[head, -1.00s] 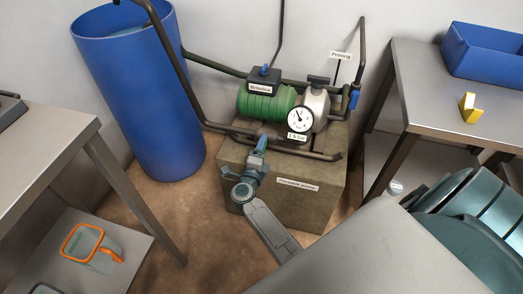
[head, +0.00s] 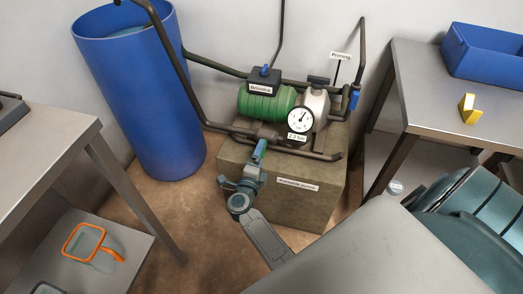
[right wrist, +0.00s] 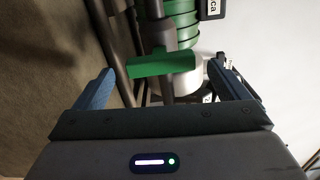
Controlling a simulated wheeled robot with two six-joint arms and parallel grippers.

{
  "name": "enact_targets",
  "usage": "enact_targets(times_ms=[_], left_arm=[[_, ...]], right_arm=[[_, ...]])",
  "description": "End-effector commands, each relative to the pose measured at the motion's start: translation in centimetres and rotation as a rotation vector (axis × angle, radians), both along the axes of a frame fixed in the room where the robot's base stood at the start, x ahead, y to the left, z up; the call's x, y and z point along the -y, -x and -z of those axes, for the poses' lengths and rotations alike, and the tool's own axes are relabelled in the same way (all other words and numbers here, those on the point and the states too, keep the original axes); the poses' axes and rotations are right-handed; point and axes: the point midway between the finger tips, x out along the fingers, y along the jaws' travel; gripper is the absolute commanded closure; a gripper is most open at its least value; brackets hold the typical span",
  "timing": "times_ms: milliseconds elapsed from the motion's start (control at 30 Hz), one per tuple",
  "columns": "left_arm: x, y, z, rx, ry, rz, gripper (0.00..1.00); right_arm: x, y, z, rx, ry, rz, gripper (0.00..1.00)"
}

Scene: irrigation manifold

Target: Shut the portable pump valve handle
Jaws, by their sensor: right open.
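The portable pump has a green ribbed body (head: 267,102) and sits on a brown block (head: 290,190) in the head view. Its green valve handle (right wrist: 160,62) is a short bar in the right wrist view, lying crosswise to the pipe behind it. My right gripper (right wrist: 162,72) is open, with one blue finger at each side of the bar and a visible gap on both sides. In the head view my right gripper (head: 248,165) is in front of the block's upper edge and largely hides the handle. My left gripper is not in view.
A pressure gauge (head: 300,119) faces forward on the pump. A dark tube frame (head: 190,85) surrounds it. A blue barrel (head: 140,100) stands left. Metal tables stand left (head: 40,140) and right (head: 425,90), the right one holding a blue bin (head: 485,55) and a yellow object (head: 467,108).

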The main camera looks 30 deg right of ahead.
Motion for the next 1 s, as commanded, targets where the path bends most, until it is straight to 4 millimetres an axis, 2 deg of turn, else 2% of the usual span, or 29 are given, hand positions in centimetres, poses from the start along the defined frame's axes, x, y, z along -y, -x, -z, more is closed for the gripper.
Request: enact_targets(times_ms=[33, 200, 400, 1000], left_arm=[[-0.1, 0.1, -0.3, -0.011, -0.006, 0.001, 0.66], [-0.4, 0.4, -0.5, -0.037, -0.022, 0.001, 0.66], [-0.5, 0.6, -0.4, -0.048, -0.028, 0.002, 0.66], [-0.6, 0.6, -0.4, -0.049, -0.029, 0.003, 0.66]], right_arm=[[-1.0, 0.9, 0.0, -0.004, -0.005, 0.001, 0.05], [-3.5, 3.0, 0.1, -0.003, -0.004, 0.001, 0.05], [-5.3, 4.5, 0.1, -0.001, -0.003, 0.001, 0.05], [-5.6, 4.8, 0.0, -0.001, -0.001, 0.000, 0.05]])
